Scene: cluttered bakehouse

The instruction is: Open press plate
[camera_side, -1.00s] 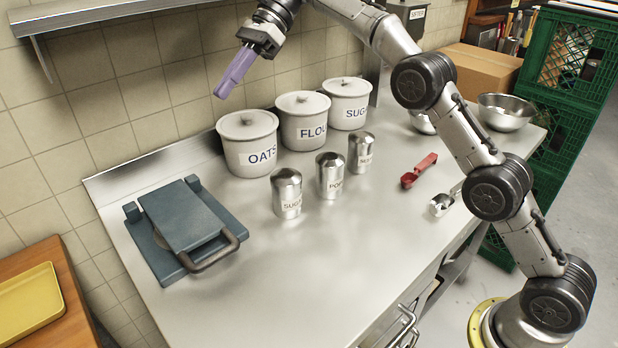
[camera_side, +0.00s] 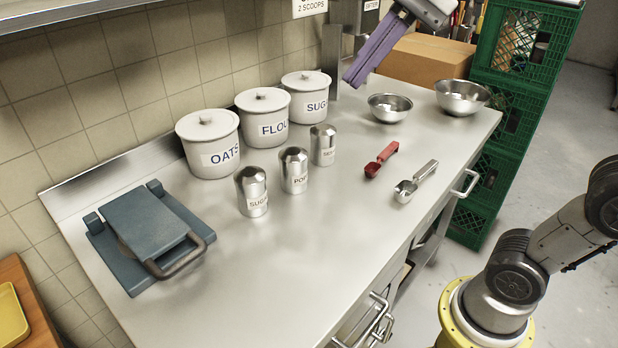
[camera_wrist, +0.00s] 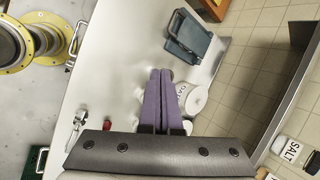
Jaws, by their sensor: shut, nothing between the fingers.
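The blue-grey press (camera_side: 150,240) lies on the left part of the steel worktop, with its upper plate (camera_side: 148,220) down over the base. Its dark looped handle (camera_side: 178,264) sticks out at the front right corner. The press also shows in the wrist view (camera_wrist: 190,38), toward the top, apart from the fingers. My gripper (camera_side: 352,80) has long purple fingers and is in the air at the upper middle of the side view, well right of the press. In the wrist view its fingers (camera_wrist: 160,72) lie close together, with nothing held.
Crocks labelled OATS (camera_side: 208,145), FLOUR (camera_side: 263,118) and SUGAR (camera_side: 306,97) stand along the wall. Metal shakers (camera_side: 294,170) stand before them. The worktop's front is clear.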

